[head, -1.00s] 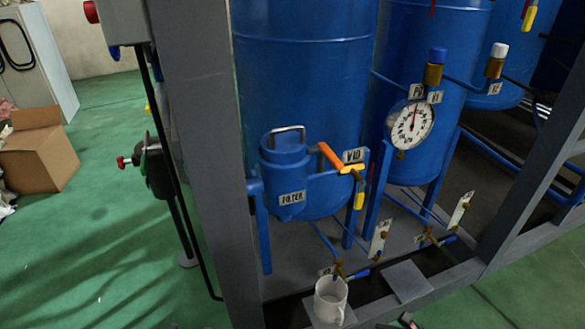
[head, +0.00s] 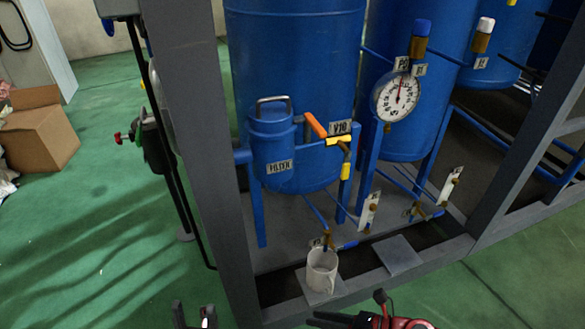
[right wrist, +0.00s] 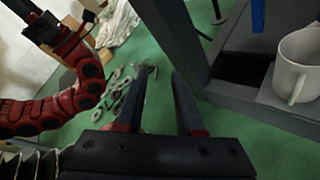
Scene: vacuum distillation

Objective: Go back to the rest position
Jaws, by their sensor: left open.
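My left gripper (head: 194,314) is at the bottom edge of the head view, left of the frame's foot, with its fingers apart and nothing between them. My right gripper (right wrist: 160,85) is open and empty in the right wrist view, with green floor between its fingers. It also shows at the bottom of the head view (head: 325,319), below the mug. A white mug (head: 321,270) stands upright on a small plate under a tap on the rack. The mug also shows at the right of the right wrist view (right wrist: 298,68), apart from the gripper.
The grey rack frame (head: 190,130) holds blue tanks (head: 295,60), a gauge (head: 397,97) and valves. A second plate (head: 398,255) is bare. A cardboard box (head: 40,135) stands at the left.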

